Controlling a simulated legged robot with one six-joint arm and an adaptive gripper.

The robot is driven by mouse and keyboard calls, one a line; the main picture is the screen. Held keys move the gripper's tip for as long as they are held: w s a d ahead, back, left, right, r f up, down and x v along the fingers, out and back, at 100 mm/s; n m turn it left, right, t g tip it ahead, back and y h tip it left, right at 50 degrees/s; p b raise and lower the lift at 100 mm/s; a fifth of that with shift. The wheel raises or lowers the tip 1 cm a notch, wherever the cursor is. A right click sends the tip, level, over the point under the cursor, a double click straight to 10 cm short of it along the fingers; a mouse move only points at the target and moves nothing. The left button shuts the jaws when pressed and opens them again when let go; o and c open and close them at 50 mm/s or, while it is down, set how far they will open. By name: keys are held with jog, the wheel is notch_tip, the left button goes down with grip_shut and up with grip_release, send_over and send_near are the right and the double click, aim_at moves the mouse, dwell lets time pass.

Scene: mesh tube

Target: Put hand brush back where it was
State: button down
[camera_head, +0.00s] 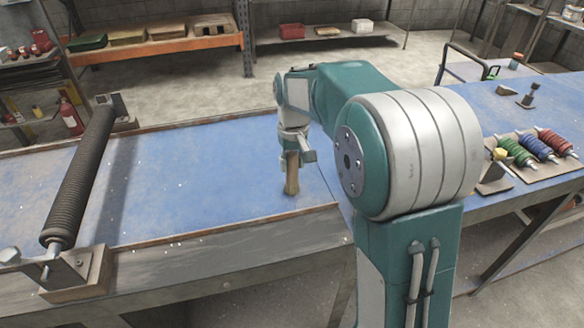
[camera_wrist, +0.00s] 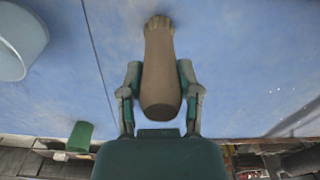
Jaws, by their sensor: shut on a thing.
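The hand brush (camera_head: 291,175) has a brown handle and lighter bristles. In the head view it hangs upright below my gripper (camera_head: 293,153), low over the blue bench top near its front right corner. I cannot tell whether its lower end touches the bench. In the wrist view the brush (camera_wrist: 160,72) lies between the two fingers of my gripper (camera_wrist: 160,85), which are shut on its handle. The bristles point away from my palm toward the blue surface.
A long dark spring-like roller (camera_head: 80,175) on metal brackets stands at the bench's left. The blue bench top (camera_head: 200,180) between is clear. On the right bench, green, blue and red coils (camera_head: 540,148) lie on a board. Shelves with trays (camera_head: 150,45) stand behind.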

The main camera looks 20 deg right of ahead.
jog(key=shift+a+f, duration=0.15)
jog(key=shift+f, duration=0.7)
jog(key=shift+f, duration=0.1)
jog(key=shift+c, duration=1.5)
grip_release()
notch_tip(320, 180, up, 12)
jog(key=shift+s+r, duration=0.1)
jog(key=s+r+t, duration=0.3)
jog(key=s, duration=1)
jog(key=s+f+m+t, duration=0.1)
jog(key=s+f, duration=0.5)
jog(key=s, duration=0.7)
jog(key=shift+m+t, duration=0.4)
jog(key=shift+t, duration=0.4)
